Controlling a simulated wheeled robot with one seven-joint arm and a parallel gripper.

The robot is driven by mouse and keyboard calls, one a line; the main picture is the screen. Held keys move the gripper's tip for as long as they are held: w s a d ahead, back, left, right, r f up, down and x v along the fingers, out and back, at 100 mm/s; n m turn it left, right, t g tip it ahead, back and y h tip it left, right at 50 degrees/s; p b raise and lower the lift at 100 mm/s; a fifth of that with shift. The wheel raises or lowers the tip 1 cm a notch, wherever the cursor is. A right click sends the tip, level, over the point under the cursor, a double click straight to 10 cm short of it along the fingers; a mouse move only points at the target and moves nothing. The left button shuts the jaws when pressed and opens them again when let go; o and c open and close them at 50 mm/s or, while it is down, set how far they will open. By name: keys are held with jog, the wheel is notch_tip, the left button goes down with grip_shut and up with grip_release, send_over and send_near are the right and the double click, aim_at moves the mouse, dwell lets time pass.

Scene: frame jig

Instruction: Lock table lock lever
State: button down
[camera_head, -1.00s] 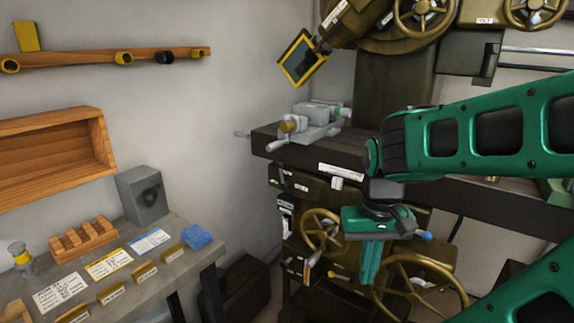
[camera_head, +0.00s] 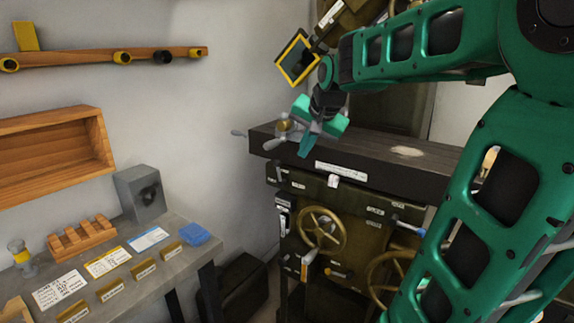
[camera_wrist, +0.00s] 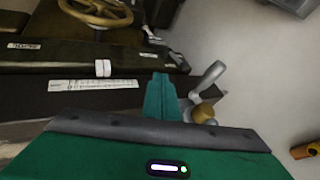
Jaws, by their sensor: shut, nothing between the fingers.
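The milling machine front (camera_head: 350,215) carries several small levers, and the labels are too small to tell which is the table lock lever. One dark lever (camera_head: 279,173) sits at the left, just under the table; a blue-tipped lever (camera_head: 408,227) sticks out at the right. My gripper (camera_head: 305,150) is shut and empty, pointing down at the front edge of the dark table (camera_head: 385,165), left of its label strip. In the wrist view my gripper (camera_wrist: 160,85) is between the label strip and a grey crank handle (camera_wrist: 208,77), apparently touching neither.
A handwheel (camera_head: 321,229) and an orange-and-white handle (camera_head: 308,260) project from the machine front. A yellow-framed display (camera_head: 298,60) hangs above my gripper. A grey workbench (camera_head: 190,262) stands at the left. The gap between bench and machine is free at table height.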

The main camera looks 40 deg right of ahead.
jog(key=w+f, duration=0.8)
jog(key=w, duration=0.1)
jog(key=shift+f, duration=0.15)
jog(key=shift+a, duration=0.1)
jog(key=shift+w+a, duration=0.2)
jog(key=shift+w, duration=0.3)
jog(key=shift+s+d+r, duration=0.1)
jog(key=shift+r, duration=0.1)
